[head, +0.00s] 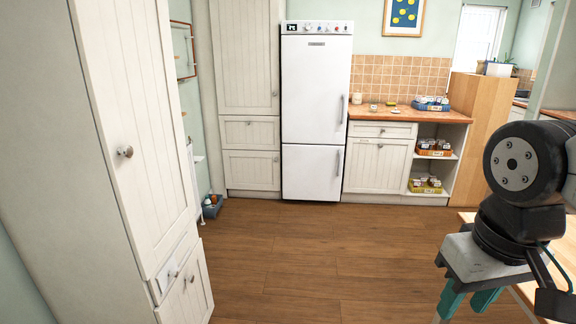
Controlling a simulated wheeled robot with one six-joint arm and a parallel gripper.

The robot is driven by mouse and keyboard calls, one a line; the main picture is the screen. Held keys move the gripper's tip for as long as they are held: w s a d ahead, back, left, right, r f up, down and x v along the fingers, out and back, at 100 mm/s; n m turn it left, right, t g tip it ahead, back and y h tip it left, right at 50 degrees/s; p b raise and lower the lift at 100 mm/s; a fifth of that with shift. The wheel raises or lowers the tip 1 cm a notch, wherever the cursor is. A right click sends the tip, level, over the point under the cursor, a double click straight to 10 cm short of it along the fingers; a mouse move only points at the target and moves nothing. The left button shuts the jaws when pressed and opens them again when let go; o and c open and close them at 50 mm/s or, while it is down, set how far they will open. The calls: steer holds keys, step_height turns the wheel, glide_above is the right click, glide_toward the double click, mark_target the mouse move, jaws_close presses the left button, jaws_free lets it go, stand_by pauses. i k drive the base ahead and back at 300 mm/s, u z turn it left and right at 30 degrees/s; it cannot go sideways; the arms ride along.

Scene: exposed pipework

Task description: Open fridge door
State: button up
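The white fridge (316,95) stands against the back wall, a little right of the middle of the head view. It has a tall upper door (310,105) and a shorter lower door (311,175), and both look shut. The upper door has a vertical handle (343,108) on its right edge, and the lower door has a similar handle (338,162). A control strip (318,27) with knobs and a small display runs along the top. Part of my arm shows at the right, well in front of the fridge. I cannot make out my gripper in this view.
White cupboards stand at the near left (140,120) and left of the fridge (245,70). A wooden counter (390,128) adjoins its right side, with baskets below. A blue bin (212,207) sits on the floor at left. The wooden floor (310,235) before the fridge is clear.

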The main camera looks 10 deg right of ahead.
mark_target(316, 70)
steer(key=z, duration=0.25)
steer(key=i, duration=1.95)
steer(key=z, duration=0.2)
steer(key=i, duration=2.3)
steer(key=u, duration=0.05)
